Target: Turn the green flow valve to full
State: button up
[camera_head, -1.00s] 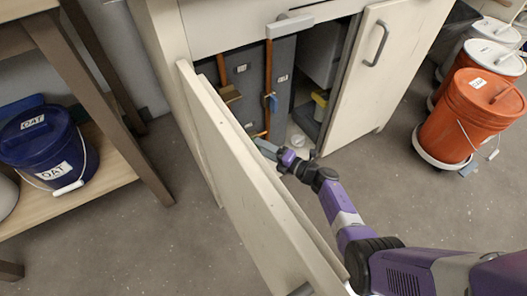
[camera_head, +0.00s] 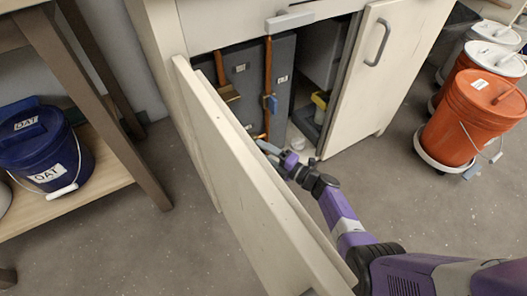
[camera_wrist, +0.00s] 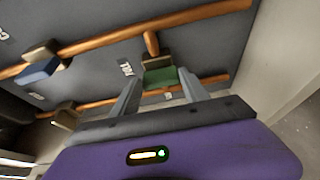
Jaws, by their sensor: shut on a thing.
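The green flow valve (camera_wrist: 160,78) has a block-like green handle on a copper pipe inside the open cabinet, shown in the wrist view. A small label reading FULL (camera_wrist: 127,68) is on the grey panel just left of the handle. My gripper (camera_wrist: 158,84) has one finger on each side of the green handle and is shut on it. In the head view my gripper (camera_head: 268,147) reaches low into the cabinet opening, and the green handle cannot be made out there.
The open cabinet door (camera_head: 235,175) stands close left of my arm; the other door (camera_head: 358,90) is right. An orange bucket (camera_head: 470,115) is far right.

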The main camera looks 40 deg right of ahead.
jog(key=o, duration=1.4)
jog(key=s, duration=0.2)
jog(key=s+d+p, duration=0.1)
jog(key=s, duration=0.2)
jog(key=s+p, duration=0.1)
jog(key=s, duration=0.1)
jog(key=shift+s+d, duration=0.25)
jog(key=shift+s, duration=0.1)
jog(key=shift+f, duration=0.1)
